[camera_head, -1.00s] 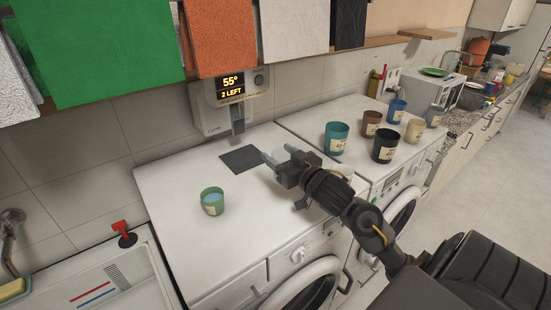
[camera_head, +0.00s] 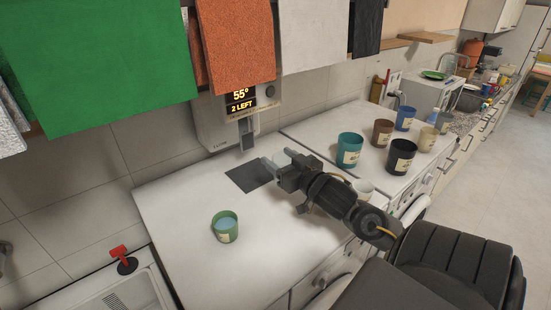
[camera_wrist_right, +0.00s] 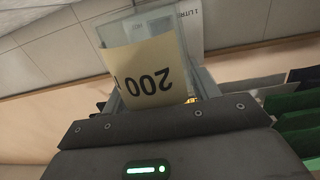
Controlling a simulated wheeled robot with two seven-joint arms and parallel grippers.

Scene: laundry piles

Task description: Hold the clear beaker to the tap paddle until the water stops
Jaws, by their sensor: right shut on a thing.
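My right gripper (camera_head: 279,163) is above the washing machine top, just right of the dark mat, with its fingers pointing to the wall. It is shut on the clear beaker (camera_wrist_right: 145,60), which shows a pale label reading 200, upside down in the right wrist view. The beaker is hard to make out in the head view. The wall-mounted water dispenser (camera_head: 215,127) has a display reading 55° and 2 LEFT. Its grey tap paddle (camera_head: 247,136) hangs up and left of my fingertips, with a gap in the picture. No water stream is visible. My left gripper is out of view.
A green cup (camera_head: 225,228) with bluish contents stands at the left on the machine top. The dark mat (camera_head: 243,178) lies below the paddle. Several labelled cups, including a teal one (camera_head: 349,148), stand on the right machine. Towels (camera_head: 95,55) hang above.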

